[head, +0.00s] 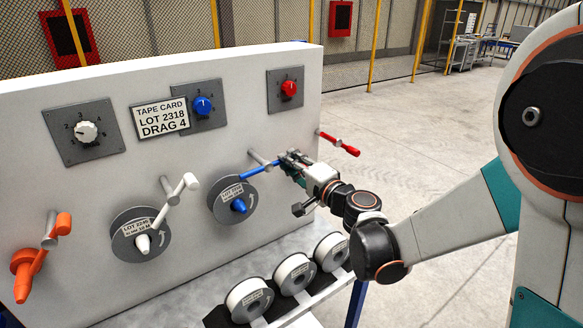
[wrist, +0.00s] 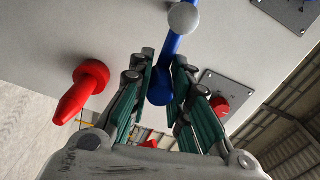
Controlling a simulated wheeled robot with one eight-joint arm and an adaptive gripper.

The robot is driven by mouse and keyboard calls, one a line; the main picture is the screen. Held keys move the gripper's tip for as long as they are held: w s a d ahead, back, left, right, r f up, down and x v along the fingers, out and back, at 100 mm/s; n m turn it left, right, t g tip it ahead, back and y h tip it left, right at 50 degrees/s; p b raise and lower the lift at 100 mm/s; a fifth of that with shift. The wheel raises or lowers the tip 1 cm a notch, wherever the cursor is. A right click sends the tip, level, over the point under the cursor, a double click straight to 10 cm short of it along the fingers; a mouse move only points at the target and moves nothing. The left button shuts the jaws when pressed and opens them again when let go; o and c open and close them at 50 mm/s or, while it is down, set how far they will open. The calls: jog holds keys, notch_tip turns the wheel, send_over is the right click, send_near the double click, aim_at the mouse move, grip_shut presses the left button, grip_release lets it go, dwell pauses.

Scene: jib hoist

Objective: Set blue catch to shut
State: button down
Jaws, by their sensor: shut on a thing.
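The blue catch (head: 258,169) is a blue lever on a light post that sticks out of the white panel, above and right of the spindle disc with the blue nose (head: 239,205). My gripper (head: 291,160) is at the right end of this lever. In the wrist view the blue catch (wrist: 172,45) runs down from a round grey post end to a thick blue tip. The green-padded fingers of my gripper (wrist: 163,88) stand on both sides of that tip and are shut on it. The finger contact is partly hidden in the head view.
A red catch (head: 338,143) juts out close to the right of my gripper. White (head: 180,190) and orange (head: 42,258) catches are to the left. Dials and a tape card (head: 160,116) are above. White reels (head: 293,273) sit on a rack below. Open floor lies right.

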jog(key=n, duration=0.1)
jog(key=r+n, duration=0.1)
jog(key=n, duration=0.1)
jog(key=r+n, duration=0.1)
jog(key=shift+s+a+r+n+p, duration=0.2)
jog(key=shift+a+n+p, duration=0.05)
jog(key=shift+n+p, duration=0.1)
jog(key=shift+s+a+r+n, duration=0.15)
jog(key=shift+a+r+n, duration=0.15)
jog(key=shift+n, duration=0.6)
jog(key=shift+s+a+r+n, duration=0.15)
jog(key=shift+r+n, duration=0.25)
jog(key=shift+n, duration=0.45)
jog(key=c, duration=1.4)
grip_release()
jog(key=shift+a, duration=0.1)
jog(key=shift+c, duration=0.2)
jog(key=v, duration=1.2)
jog(key=shift+s, duration=0.1)
